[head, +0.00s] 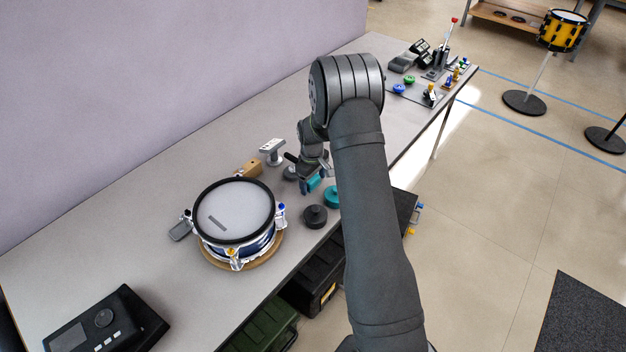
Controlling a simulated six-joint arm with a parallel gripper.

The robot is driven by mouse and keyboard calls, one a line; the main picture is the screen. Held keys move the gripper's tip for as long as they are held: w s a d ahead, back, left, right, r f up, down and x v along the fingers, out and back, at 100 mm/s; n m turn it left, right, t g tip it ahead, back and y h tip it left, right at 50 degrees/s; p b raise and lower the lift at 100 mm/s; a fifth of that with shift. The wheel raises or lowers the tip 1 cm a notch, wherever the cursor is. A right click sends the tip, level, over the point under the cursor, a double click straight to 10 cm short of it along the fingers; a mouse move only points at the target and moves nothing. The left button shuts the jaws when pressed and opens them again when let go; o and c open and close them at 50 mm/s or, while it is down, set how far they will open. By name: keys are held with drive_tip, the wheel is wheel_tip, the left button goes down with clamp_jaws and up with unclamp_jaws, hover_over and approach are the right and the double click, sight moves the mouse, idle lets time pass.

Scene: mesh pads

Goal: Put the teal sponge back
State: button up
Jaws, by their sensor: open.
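My gripper (310,184) reaches down over the bench (130,212), right of the drum, with its jaws open. A small teal block (314,183), which looks like the sponge, shows at the jaws; I cannot tell whether they touch it or how high it is. A round teal piece (332,197) lies just right of it, partly hidden by my arm. My arm also hides part of the bench beyond.
A snare drum (236,210) on a round wooden base stands left of my gripper. A dark round pad (314,216) sits near the bench's front edge. A wooden block (247,168) and a grey stand (272,148) are behind. A black console (108,322) is at lower left.

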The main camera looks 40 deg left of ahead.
wheel_tip(320, 180, up, 12)
drive_tip(key=shift+s+r, duration=0.2)
drive_tip(key=shift+s, duration=0.05)
idle(0.3)
drive_tip(key=f, duration=1.2)
drive_tip(key=shift+w+f, duration=0.1)
drive_tip(key=shift+w, duration=0.15)
wheel_tip(320, 180, up, 3)
drive_tip(key=shift+r, duration=0.5)
drive_tip(key=shift+f, duration=0.1)
